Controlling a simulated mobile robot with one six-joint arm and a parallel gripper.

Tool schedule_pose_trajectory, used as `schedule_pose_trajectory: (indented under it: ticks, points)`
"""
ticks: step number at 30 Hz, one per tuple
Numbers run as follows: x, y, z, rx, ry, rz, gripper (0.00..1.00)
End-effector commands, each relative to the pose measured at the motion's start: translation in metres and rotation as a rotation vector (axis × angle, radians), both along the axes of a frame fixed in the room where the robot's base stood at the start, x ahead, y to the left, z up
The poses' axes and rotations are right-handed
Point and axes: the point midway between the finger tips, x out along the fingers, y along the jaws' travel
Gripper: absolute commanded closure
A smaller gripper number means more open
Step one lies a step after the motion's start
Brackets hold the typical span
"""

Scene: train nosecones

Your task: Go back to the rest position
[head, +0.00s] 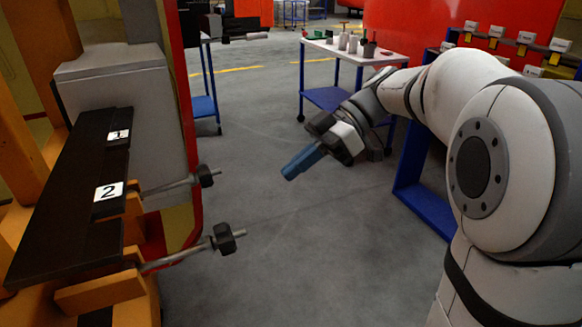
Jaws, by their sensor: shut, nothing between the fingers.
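My gripper (291,174) shows near the middle of the head view, at the end of my white and grey arm, which reaches in from the right. Its blue fingers are together, with nothing between them. The fingers point down and to the left, over open grey floor. The gripper is apart from everything around it.
A dark shelf (62,215) with plates marked 1 and 2 stands at left, with two black-knobbed rods (224,239) jutting right. A white-topped cart (352,51) with several small items stands behind my arm. A blue frame (413,178) is at right. The central floor is clear.

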Motion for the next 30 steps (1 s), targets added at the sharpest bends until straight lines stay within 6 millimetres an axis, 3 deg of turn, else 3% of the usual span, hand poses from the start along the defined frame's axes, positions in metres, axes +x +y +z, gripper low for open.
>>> schedule_pose_trajectory:
  ticks: [6,11,21,30]
  points:
    - [-0.002,0.0,0.003,-0.021,0.013,-0.016,1.0]
    - [-0.02,-0.005,0.014,-0.201,0.123,-0.157,1.0]
    - [-0.078,-0.054,0.031,-0.759,0.383,-0.868,1.0]
    - [-0.108,-0.104,0.054,-0.876,0.396,-1.5,1.0]
